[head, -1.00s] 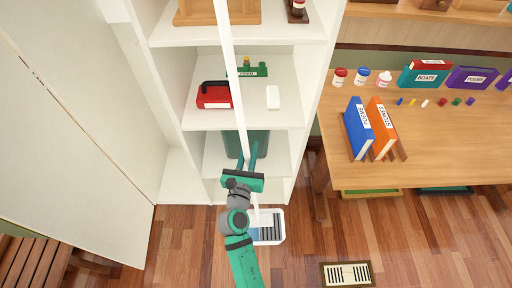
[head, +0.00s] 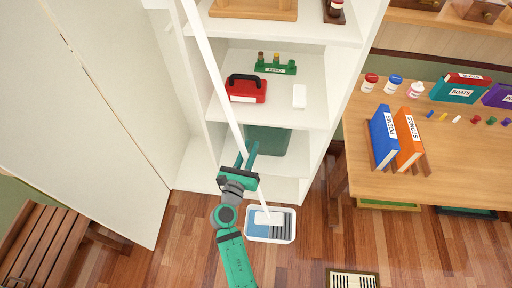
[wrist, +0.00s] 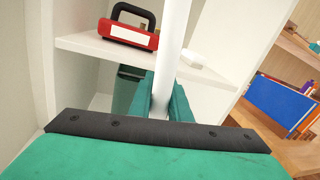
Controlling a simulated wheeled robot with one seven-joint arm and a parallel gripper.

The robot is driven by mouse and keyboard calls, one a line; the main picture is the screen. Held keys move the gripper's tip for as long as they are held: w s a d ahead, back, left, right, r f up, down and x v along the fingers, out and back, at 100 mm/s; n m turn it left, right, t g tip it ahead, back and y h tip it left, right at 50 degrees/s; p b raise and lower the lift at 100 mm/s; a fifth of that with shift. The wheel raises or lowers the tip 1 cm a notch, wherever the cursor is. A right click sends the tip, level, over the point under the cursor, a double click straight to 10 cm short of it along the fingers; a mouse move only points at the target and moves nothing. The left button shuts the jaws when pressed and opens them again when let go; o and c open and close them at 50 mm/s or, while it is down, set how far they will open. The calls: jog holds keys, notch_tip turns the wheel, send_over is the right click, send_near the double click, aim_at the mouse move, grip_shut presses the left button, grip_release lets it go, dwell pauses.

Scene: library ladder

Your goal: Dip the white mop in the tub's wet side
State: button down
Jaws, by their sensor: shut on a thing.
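My gripper (head: 246,158) is shut around the handle of the white mop (head: 214,75), low on the pole. The pole also passes between my fingers in the wrist view (wrist: 174,40). The pole leans, its top to the upper left. Its small white head (head: 268,217) is at the tub (head: 294,230) on the floor, over or in the blue side near the middle. I cannot tell whether it touches the water. The tub has a blue wet side (head: 256,228) on the left and a grey slatted side (head: 282,231) on the right.
A white shelf unit stands behind, with a red toolbox (head: 246,89), a green rack (head: 275,66) and a dark green bin (head: 270,141). A desk (head: 460,165) with books is at right, a slatted bench (head: 35,240) at lower left. A floor vent (head: 353,281) lies at lower right.

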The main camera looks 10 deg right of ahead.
jog(key=w+a+f+n, duration=0.1)
jog(key=w+a+f, duration=0.1)
jog(key=a+f, duration=0.4)
jog(key=shift+f, duration=1.2)
jog(key=shift+s+f, duration=0.1)
jog(key=shift+f, duration=1.05)
dwell(2.7)
